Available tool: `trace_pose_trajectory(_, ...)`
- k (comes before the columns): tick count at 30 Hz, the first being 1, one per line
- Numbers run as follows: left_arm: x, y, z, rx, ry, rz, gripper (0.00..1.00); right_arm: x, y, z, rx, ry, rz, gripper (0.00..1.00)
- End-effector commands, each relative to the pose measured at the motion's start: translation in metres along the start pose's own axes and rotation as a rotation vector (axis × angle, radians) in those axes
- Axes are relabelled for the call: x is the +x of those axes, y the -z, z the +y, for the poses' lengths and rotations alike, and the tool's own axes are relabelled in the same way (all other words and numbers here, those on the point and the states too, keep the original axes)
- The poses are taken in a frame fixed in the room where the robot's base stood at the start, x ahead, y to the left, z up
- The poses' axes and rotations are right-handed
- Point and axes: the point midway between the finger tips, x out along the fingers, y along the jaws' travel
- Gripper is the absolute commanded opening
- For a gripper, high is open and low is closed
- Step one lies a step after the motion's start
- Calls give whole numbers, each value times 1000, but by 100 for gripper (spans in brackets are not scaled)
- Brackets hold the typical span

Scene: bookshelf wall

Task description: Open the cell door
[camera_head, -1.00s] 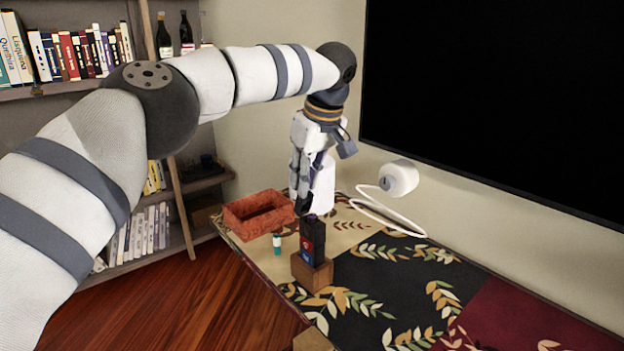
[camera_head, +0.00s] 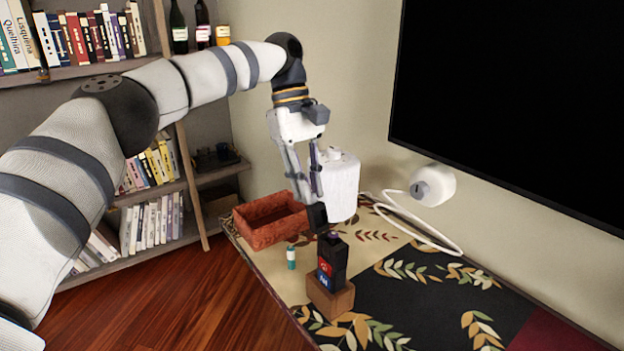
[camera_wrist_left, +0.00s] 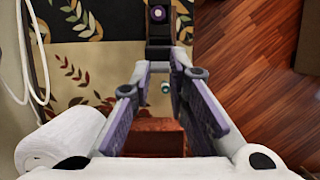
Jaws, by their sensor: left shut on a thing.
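A black upright device (camera_head: 332,258) with a red and a blue patch on its side and a purple spot on top stands on a small wooden block (camera_head: 330,298) on the table. No separate cell door can be made out. A small teal-and-white cylinder (camera_head: 291,257) stands to its left. In the left wrist view, the device (camera_wrist_left: 159,35) is beyond the fingertips (camera_wrist_left: 158,68); exact contact is unclear. My right gripper is not in view.
A red-brown open box (camera_head: 270,235) stands behind the cylinder. A white wall-side object (camera_head: 433,185) with a cable is to the right, below a large black screen (camera_head: 510,90). A bookshelf (camera_head: 95,70) stands at the left. The patterned table is clear right of the block.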

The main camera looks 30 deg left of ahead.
Motion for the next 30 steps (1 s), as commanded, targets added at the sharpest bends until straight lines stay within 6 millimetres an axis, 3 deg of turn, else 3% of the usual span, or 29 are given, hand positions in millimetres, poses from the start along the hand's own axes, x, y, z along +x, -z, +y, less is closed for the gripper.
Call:
trace_pose_trajectory(15, 6, 0, -3, -1, 10, -16, 0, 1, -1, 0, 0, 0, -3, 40)
trace_pose_trajectory(16, 6, 0, -3, -1, 10, -16, 20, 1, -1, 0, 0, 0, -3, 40)
trace_pose_trajectory(18, 5, 0, -2, -1, 9, -16, 36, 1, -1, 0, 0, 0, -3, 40)
trace_pose_trajectory(27, 2, 0, -2, -1, 4, -16, 37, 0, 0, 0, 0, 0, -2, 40)
trace_pose_trajectory(30, -9, 0, -1, -1, 1, -14, 37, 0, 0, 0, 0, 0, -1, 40)
